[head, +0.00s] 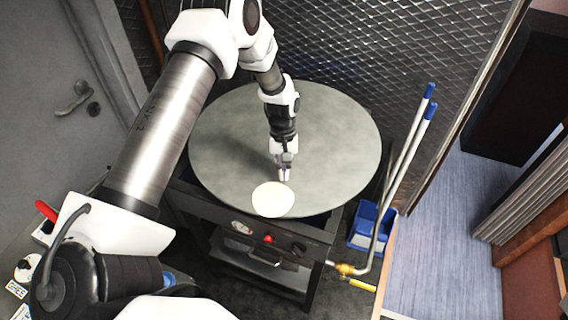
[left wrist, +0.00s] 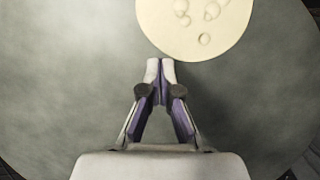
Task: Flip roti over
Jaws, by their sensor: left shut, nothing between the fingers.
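The roti (head: 273,200) is a pale round disc lying flat near the front edge of the large round grey griddle (head: 340,140). In the left wrist view the roti (left wrist: 196,22) shows several bubbles on its upper face, and its far part is cut off by the frame. My left gripper (head: 285,178) points down over the griddle, just behind the roti. Its fingertips (left wrist: 160,62) are together with nothing between them, close to the roti's edge. I cannot tell whether they touch it. My right gripper is in neither view.
The griddle sits on a dark stove with a red knob (head: 267,239) in front. A blue bin (head: 371,228) and blue-tipped poles (head: 412,140) stand at the right. A mesh wall (head: 350,45) closes the back. The rest of the griddle is bare.

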